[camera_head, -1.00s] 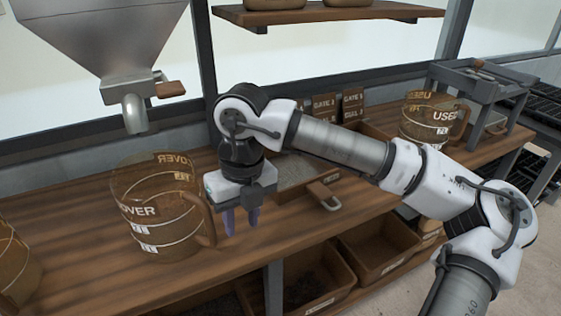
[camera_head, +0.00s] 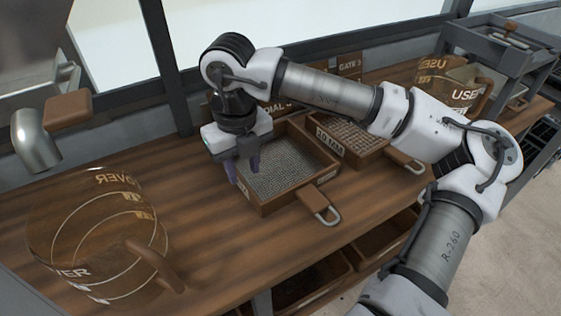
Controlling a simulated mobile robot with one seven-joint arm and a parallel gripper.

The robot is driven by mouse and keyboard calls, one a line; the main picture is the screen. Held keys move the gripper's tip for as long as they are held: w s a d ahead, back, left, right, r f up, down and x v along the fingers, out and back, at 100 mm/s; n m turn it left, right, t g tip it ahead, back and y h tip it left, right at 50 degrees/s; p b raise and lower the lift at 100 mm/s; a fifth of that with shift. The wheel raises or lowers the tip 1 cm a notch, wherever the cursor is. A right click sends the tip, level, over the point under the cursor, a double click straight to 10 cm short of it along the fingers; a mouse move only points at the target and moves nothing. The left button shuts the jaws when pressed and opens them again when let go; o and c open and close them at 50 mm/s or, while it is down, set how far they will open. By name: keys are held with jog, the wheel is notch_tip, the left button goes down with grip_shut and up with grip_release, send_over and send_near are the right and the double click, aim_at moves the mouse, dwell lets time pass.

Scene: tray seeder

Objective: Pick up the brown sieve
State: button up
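Two brown wooden-framed sieves lie on the bench. The nearer sieve (camera_head: 302,191) has grey mesh and a metal loop handle with a brown grip toward the front. The other sieve (camera_head: 330,141), labelled "10 MM", lies behind it to the right, partly hidden by my arm. My gripper (camera_head: 243,171) points down at the left side of the nearer sieve, its purple fingers apart with a gap between them. The fingers cover part of that sieve's left wall. I cannot tell whether they touch it or stand above it.
A large clear brown jug (camera_head: 95,235) stands at the left, and another jug marked "USE" (camera_head: 462,95) stands at the back right. A metal spout (camera_head: 38,140) hangs at the upper left. The bench (camera_head: 215,230) is clear in front of the nearer sieve.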

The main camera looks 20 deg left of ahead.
aim_at(246, 183)
notch_tip(246, 183, down, 6)
jog(key=shift+w+r+p, duration=0.15)
jog(key=shift+r+p, duration=0.1)
jog(key=shift+p, duration=0.2)
grip_shut()
